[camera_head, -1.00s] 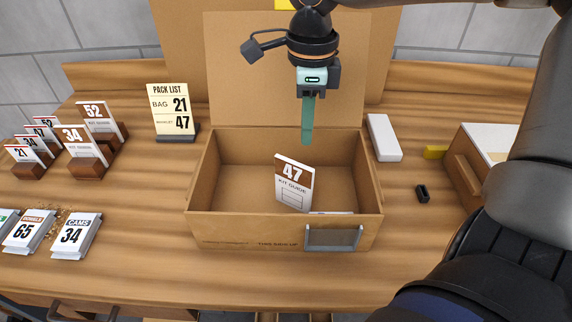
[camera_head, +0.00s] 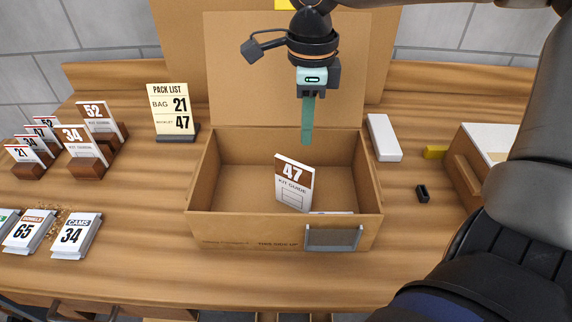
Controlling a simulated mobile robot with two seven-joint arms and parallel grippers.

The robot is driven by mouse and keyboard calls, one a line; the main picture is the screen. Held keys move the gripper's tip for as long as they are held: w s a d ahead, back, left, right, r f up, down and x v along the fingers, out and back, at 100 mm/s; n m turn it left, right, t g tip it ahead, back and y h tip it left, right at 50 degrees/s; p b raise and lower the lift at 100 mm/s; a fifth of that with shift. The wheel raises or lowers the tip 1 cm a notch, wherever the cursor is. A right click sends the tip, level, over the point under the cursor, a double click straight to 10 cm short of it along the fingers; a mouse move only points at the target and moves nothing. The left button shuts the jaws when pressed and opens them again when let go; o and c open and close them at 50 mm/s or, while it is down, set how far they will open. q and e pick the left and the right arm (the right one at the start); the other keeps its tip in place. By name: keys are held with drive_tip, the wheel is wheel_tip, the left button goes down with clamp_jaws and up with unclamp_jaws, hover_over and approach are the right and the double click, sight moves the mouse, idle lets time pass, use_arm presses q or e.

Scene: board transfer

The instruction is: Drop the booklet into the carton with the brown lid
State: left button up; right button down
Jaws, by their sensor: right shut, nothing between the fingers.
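The carton with the brown lid (camera_head: 286,60) stands open in the middle of the table, its lid raised at the back. A booklet marked 47 KIT GUIDE (camera_head: 293,184) is inside the carton, tilted, its lower part hidden by the front wall (camera_head: 262,231). The edge of another white item (camera_head: 332,213) shows low behind the front wall. My right gripper (camera_head: 307,138) hangs above the carton, fingers pointing down, shut and empty, apart from the booklet. My left gripper does not show.
A pack list card (camera_head: 169,110) reading bag 21, booklet 47 stands behind left. Booklets in wooden holders (camera_head: 88,155) and bags marked 65 and 34 (camera_head: 77,235) are at left. A white box (camera_head: 384,137), a small black item (camera_head: 422,194) and another box (camera_head: 474,162) are at right.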

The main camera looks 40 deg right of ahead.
idle(0.4)
wheel_tip(320, 180, down, 5)
drive_tip(key=b, duration=0.4)
drive_tip(key=shift+b, duration=0.3)
idle(0.4)
drive_tip(key=s+a+b, duration=0.2)
drive_tip(key=s+a, duration=0.1)
drive_tip(key=a, duration=0.5)
drive_tip(key=shift+a+b, duration=0.25)
drive_tip(key=shift+b, duration=0.1)
idle(0.5)
drive_tip(key=shift+f, duration=0.1)
